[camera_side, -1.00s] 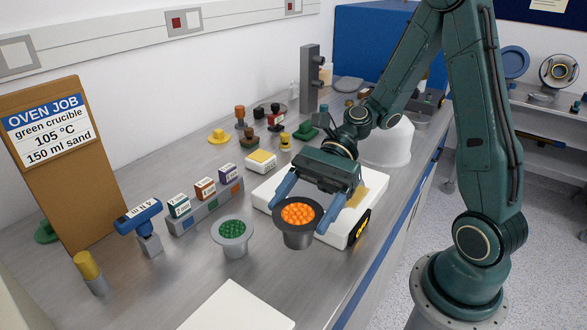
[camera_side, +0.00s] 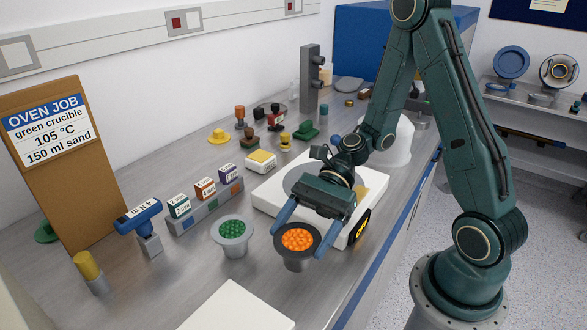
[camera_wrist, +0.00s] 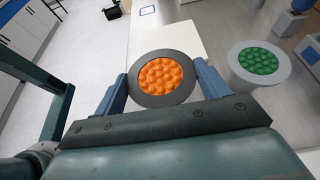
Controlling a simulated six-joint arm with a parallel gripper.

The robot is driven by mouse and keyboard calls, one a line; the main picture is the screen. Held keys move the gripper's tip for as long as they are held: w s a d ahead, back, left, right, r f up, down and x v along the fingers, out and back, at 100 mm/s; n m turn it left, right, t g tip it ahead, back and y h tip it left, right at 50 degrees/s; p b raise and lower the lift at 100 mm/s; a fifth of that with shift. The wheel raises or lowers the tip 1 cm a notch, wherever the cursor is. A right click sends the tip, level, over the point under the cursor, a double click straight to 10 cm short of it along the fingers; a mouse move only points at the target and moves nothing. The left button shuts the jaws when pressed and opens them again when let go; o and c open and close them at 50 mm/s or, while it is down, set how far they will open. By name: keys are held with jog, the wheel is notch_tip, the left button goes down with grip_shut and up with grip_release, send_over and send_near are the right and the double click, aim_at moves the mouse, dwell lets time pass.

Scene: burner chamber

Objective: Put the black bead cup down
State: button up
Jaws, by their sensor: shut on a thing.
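The black bead cup (camera_side: 296,262) has a wide dark rim and is full of orange beads; the wrist view shows it from above (camera_wrist: 160,88). My gripper (camera_side: 297,240) is shut on it, with one blue finger at each side of the rim. The cup is upright, in front of the white flat device and right of the grey cup. I cannot tell whether its base touches the bench. The grey cup with green beads (camera_side: 232,240) stands on the bench and shows at the right of the wrist view (camera_wrist: 258,62).
A white slab (camera_side: 238,308) lies at the front of the bench. The white device (camera_side: 265,198) is under and behind my gripper. A rack of small boxes (camera_side: 208,206), a blue-topped tool (camera_side: 140,215) and a job board (camera_side: 55,170) stand left. Bare bench lies between the cups and slab.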

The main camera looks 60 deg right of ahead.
aim_at(302, 248)
jog(key=shift+f, duration=1.8)
jog(key=shift+f, duration=0.1)
jog(key=o, duration=1)
jog(key=v, duration=1.3)
jog(key=shift+d, duration=0.4)
jog(key=shift+a, duration=0.1)
